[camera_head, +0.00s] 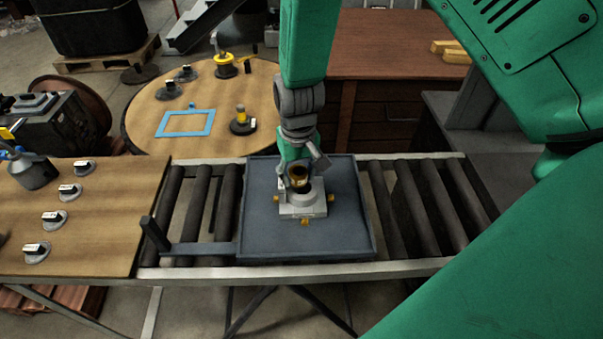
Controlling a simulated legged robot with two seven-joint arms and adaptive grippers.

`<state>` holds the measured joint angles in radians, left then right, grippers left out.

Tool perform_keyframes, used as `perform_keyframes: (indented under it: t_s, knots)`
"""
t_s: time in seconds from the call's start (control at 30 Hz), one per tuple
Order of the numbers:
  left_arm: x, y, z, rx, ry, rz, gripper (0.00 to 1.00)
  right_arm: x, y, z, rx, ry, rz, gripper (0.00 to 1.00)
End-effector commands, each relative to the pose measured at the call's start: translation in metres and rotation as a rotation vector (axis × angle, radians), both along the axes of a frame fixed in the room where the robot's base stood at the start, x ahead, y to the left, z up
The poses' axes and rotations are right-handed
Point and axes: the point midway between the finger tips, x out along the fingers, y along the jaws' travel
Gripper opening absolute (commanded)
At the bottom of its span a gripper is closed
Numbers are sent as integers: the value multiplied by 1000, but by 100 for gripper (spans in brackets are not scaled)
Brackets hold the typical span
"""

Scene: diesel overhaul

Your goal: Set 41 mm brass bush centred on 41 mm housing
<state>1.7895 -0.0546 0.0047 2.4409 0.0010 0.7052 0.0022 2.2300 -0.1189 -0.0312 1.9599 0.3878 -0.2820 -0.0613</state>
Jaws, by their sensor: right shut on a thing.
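The brass bush (299,180) shows as a short brass ring with a dark bore. It is at the top of the pale grey housing (302,209), over its middle as far as I can see. The housing has a square base with small brass-coloured parts at its sides and front, and stands in a dark tray (345,240). My right gripper (302,172) reaches down from above and is shut on the bush. Its fingers partly hide the bush, and I cannot tell whether the bush touches the housing. My left gripper is not in view.
The tray sits on a roller conveyor (428,205); a dark bar with an upright post (154,234) joins its left side. A wooden bench (110,215) at left holds several labelled round pieces. A round table (150,135) behind carries a blue frame (186,123) and several discs.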

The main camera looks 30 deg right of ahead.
Motion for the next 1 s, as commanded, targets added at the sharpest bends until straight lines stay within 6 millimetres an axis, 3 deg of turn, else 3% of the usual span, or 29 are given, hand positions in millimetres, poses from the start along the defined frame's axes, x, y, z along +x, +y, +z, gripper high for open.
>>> perform_keyframes:
  t_s: [0.07,1.0]
  knots:
    - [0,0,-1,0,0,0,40,-4,-3,-6,-2,11,-2,0]
    - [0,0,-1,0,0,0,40,-9,-16,-15,1,12,-4,0]
